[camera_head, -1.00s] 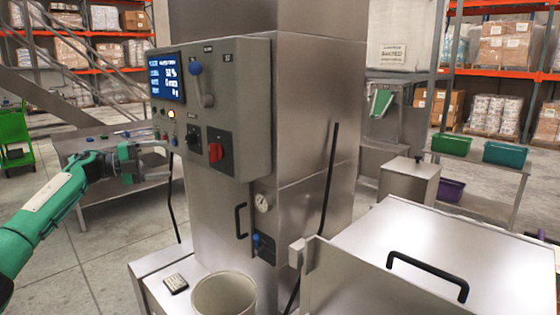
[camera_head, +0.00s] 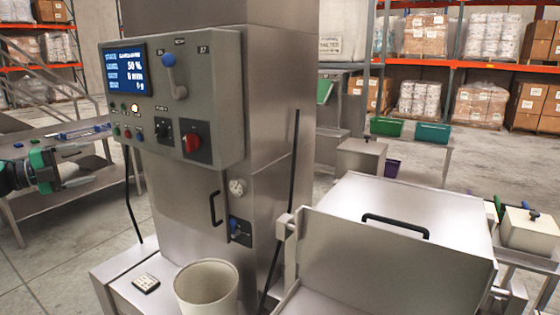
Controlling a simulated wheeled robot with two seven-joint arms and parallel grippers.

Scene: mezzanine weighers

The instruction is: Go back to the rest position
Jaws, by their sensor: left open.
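My left gripper (camera_head: 78,167) shows at the left edge of the head view, with its green wrist behind it. Its jaws are apart and empty, in front of a metal bench. It is clear of the control panel (camera_head: 215,140), a grey box with a lit blue screen (camera_head: 125,71), a blue-knobbed lever (camera_head: 173,75) and a red switch (camera_head: 192,142). The panel is fixed to a tall steel column (camera_head: 270,100). My right gripper is out of view.
A beige bucket (camera_head: 207,290) stands on a low steel ledge (camera_head: 112,268) below the panel. A steel hopper with a black-handled lid (camera_head: 430,205) fills the lower right. A metal bench (camera_head: 30,206) stands at left. Open floor (camera_head: 495,160) lies behind the hopper.

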